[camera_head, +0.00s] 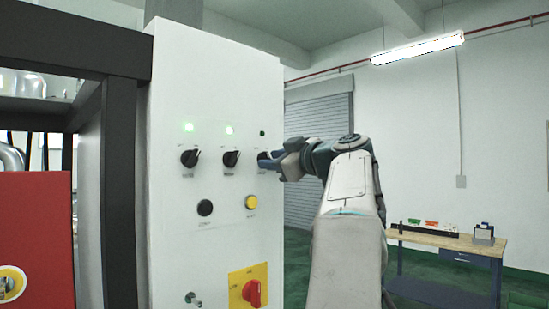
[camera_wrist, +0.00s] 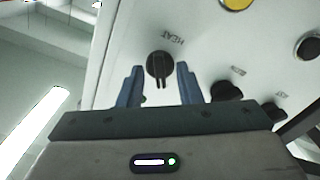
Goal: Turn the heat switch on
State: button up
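The heat switch (camera_wrist: 158,64) is a black rotary knob beside the printed word HEAT in the wrist view. Its grip bar runs roughly up and down in that picture. In the head view the switch (camera_head: 263,159) is the rightmost of the upper row of knobs, partly covered by my gripper (camera_head: 275,163). The small lamp (camera_head: 262,133) above it is dark. In the wrist view my gripper (camera_wrist: 160,72) is open, with one blue finger on each side of the knob. Gaps show between fingers and knob, so it holds nothing.
The white control panel (camera_head: 219,75) also carries two black knobs under lit green lamps, a black button (camera_head: 205,208), a yellow button (camera_head: 252,202) and a red switch (camera_head: 253,292) on a yellow plate. A workbench (camera_head: 450,243) stands far right. Dark framing (camera_head: 120,180) borders the panel's left.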

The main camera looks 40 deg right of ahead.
grip_shut()
jog(key=m, duration=1.1)
jog(key=shift+m, duration=0.4)
dwell(0.5)
grip_release()
